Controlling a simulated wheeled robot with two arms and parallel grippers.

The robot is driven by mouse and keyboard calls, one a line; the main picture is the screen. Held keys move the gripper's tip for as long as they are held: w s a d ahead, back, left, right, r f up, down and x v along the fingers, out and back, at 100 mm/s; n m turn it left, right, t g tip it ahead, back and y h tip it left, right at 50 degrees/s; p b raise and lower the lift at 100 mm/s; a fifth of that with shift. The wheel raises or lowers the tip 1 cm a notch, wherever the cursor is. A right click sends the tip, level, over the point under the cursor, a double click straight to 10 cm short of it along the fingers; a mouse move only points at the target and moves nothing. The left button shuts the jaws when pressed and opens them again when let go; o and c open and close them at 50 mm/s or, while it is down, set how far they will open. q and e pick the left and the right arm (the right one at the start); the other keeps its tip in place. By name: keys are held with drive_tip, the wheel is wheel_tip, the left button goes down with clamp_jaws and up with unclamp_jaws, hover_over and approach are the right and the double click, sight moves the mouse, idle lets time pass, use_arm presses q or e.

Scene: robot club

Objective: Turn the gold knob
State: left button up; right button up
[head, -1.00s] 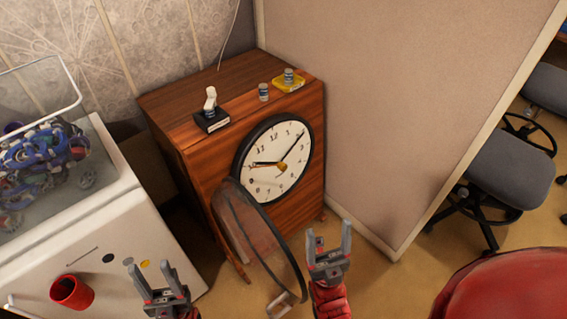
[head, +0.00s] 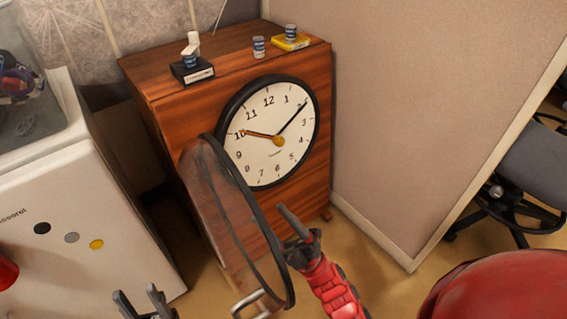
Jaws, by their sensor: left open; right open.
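The gold knob (head: 278,140) sits at the middle of a round white clock face (head: 262,108) with a black rim, set in the front of a wooden cabinet (head: 220,100). One hand points to about 10, the other to about 2. The clock's glass cover (head: 215,195) stands swung open at the lower left, with a metal handle at its bottom. My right gripper (head: 298,222) is open, seen nearly edge-on, below the clock face beside the cover's rim and apart from the knob. My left gripper (head: 140,300) is open and empty at the bottom edge, left of the cover.
A white machine (head: 80,200) stands at the left. A beige partition (head: 430,110) rises close to the cabinet's right. A red rounded object (head: 490,288) is at lower right.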

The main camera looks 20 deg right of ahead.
drive_tip(key=w+d+f+n+g+h, duration=0.1)
drive_tip(key=w+f+n+g+h, duration=0.25)
drive_tip(key=w+f+n, duration=0.3)
drive_tip(key=n+t+h, duration=0.1)
drive_tip(key=n+h, duration=0.7)
drive_tip(key=h, duration=0.3)
approach(281, 143)
drive_tip(key=x, duration=0.7)
drive_tip(key=shift+w+f+b, duration=0.1)
drive_tip(key=shift+w+b, duration=0.2)
drive_tip(key=shift+w+a, duration=0.3)
drive_tip(key=shift+w, duration=0.2)
clamp_jaws()
